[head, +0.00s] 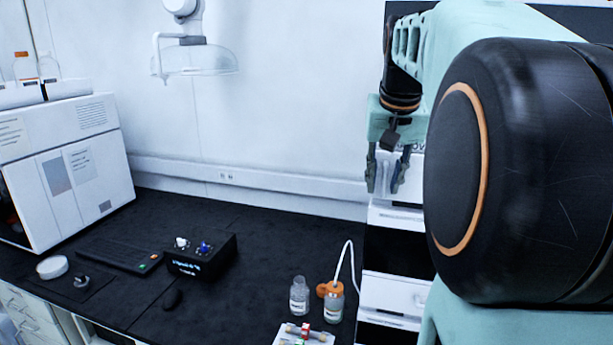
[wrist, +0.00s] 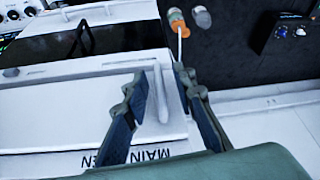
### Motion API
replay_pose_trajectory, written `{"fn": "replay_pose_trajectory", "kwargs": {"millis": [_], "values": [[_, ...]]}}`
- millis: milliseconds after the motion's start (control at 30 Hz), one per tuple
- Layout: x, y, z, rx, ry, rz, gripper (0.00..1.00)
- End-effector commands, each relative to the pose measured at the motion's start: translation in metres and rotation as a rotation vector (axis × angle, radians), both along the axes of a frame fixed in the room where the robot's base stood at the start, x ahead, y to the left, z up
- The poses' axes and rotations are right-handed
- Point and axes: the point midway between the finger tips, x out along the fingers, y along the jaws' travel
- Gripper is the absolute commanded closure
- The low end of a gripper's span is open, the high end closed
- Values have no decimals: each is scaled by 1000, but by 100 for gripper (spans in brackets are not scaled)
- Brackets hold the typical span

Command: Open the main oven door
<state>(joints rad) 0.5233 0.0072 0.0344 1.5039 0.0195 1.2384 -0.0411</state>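The main oven door (wrist: 60,115) is a white panel in the wrist view, with "MAIN" and part of a second word upside down near its lower edge. It looks closed. A pale upright bar handle (wrist: 161,98) is at its right side. My gripper (wrist: 159,73) is open, with one finger on each side of the handle; whether either finger touches it, I cannot tell. In the head view my gripper (head: 383,188) points down in front of the white instrument stack (head: 392,288). My arm hides most of the stack and the door there.
A bottle with an orange cap (wrist: 177,20) and tubing and a clear bottle (head: 299,295) stand on the black bench (head: 230,300) beside the stack. A white instrument (head: 70,165) stands far left.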

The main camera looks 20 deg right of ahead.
Motion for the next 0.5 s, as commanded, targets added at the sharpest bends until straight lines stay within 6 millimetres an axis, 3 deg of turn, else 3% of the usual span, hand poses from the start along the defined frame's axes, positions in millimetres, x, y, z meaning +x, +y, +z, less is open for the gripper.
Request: {"fn": "replay_pose_trajectory", "kwargs": {"millis": [167, 400, 500], "values": [[0, 0, 0, 0, 0, 0, 75], [0, 0, 0, 0, 0, 0, 100], [0, 0, 0, 0, 0, 0, 100]]}}
